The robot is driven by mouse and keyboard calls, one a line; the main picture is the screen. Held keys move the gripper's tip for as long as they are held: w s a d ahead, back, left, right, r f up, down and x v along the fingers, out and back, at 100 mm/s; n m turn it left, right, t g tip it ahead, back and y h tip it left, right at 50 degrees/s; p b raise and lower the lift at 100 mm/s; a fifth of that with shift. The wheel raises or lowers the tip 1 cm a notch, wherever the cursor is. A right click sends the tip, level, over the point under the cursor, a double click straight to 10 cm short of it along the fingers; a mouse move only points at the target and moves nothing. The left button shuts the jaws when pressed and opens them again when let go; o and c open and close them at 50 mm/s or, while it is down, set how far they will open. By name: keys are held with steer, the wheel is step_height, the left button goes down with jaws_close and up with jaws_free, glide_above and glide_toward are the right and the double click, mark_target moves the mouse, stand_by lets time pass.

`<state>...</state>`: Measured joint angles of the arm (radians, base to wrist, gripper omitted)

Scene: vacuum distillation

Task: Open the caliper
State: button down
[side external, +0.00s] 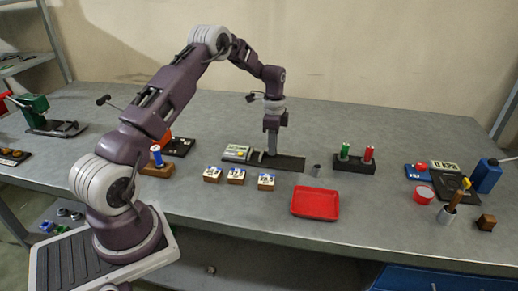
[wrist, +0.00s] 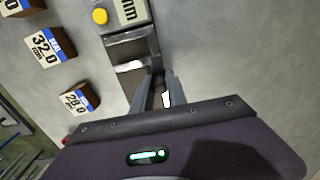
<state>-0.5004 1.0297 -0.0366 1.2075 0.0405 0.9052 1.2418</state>
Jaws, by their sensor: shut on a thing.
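The caliper (side external: 237,153) lies on the grey table, with a light display housing at its left and a dark flat base (side external: 290,162) to the right. In the wrist view its "mm" display (wrist: 131,11) and yellow button (wrist: 100,16) show at the top, with metal jaw parts (wrist: 130,67) below. My gripper (side external: 271,152) points straight down over the middle of the caliper. In the wrist view its fingers (wrist: 160,88) are close together on a metal part of the caliper. The exact contact is partly hidden by the fingers.
Labelled wooden blocks (side external: 236,176) stand in front of the caliper. A dark rack (side external: 355,164) holds green and red cylinders. Table behind the caliper is clear.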

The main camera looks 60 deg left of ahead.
steer(key=shift+w+d, duration=1)
steer(key=shift+w, duration=0.05)
stand_by(0.5)
steer(key=c, duration=1.3)
jaws_free()
step_height(320, 180, up, 7)
